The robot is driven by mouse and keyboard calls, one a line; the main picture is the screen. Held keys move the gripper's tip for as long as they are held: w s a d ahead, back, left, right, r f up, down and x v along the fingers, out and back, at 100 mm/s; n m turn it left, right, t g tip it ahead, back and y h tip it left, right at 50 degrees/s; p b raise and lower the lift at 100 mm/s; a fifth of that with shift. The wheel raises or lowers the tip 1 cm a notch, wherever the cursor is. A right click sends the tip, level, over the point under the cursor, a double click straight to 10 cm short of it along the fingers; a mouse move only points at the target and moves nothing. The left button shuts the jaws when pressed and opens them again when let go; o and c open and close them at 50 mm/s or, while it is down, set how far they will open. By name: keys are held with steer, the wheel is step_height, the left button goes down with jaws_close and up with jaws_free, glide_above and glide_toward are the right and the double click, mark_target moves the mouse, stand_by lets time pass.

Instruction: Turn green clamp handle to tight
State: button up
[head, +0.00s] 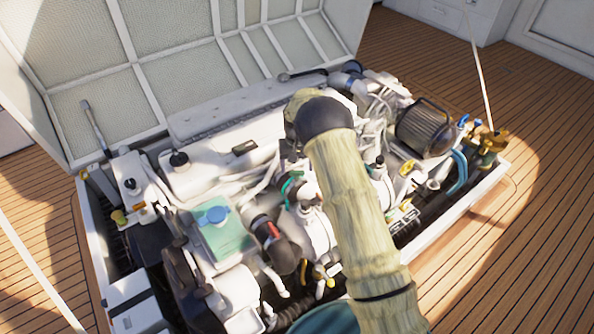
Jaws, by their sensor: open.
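A small green curved piece (288,187) shows among the engine parts, just left of my arm. I cannot tell for sure that it is the clamp handle, or how it is turned. My pale, sleeved arm reaches up from the lower right over the middle of the engine to a dark joint. My gripper does not show; the arm hides whatever is behind it, including part of the engine.
The engine sits in a white-rimmed hatch with a raised lid (160,60) behind. A teal box with a blue cap (212,215), a red-marked dark hose (275,235), a yellow handle (405,168) and brass fittings (487,140) crowd it. Wooden deck (530,230) is clear at right.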

steer(key=shift+f, duration=0.85)
steer(key=c, duration=1)
